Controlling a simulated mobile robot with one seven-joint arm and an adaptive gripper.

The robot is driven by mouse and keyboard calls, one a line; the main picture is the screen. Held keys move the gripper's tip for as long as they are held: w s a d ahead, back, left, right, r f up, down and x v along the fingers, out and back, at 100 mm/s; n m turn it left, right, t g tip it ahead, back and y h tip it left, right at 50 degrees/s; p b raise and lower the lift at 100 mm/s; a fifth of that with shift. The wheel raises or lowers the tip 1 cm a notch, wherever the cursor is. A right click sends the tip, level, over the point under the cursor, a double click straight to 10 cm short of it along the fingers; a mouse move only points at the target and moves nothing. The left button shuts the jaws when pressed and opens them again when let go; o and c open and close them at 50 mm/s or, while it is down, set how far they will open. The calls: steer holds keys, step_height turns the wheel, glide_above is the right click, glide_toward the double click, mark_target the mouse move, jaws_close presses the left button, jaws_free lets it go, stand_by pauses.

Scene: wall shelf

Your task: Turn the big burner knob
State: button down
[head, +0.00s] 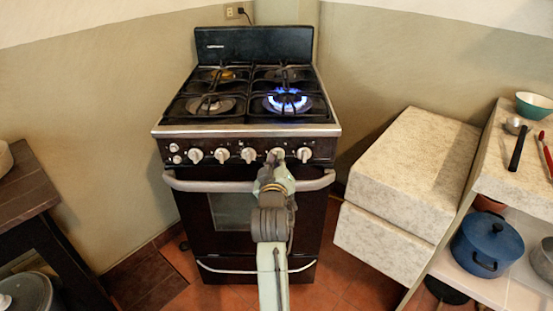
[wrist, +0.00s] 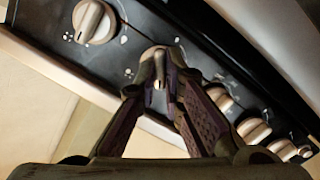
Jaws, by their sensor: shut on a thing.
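The black stove's front panel carries a row of pale burner knobs. My gripper (head: 275,172) reaches up to the panel and is shut on the burner knob (head: 276,153) second from the right in the row. In the wrist view my gripper (wrist: 156,82) has its fingertips on either side of this knob (wrist: 153,58), partly hiding it. Another knob (wrist: 95,21) with a raised grip stands free at the upper left of that view. The front right burner (head: 288,101) burns with a blue flame.
The oven handle (head: 210,184) runs just below the knobs, under my arm. Speckled pale blocks (head: 412,165) stand right of the stove. A shelf at far right holds a blue pot (head: 490,240) and a green bowl (head: 533,104). A dark wooden table (head: 25,190) is at left.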

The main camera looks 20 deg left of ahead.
steer(key=m+y+p, duration=0.1)
steer(key=m, duration=0.5)
steer(key=shift+d+g, duration=0.1)
steer(key=shift+g, duration=0.3)
stand_by(0.4)
steer(key=c, duration=1.7)
jaws_free()
steer(key=v, duration=0.7)
steer(key=shift+s, duration=0.2)
steer(key=shift+d, duration=0.1)
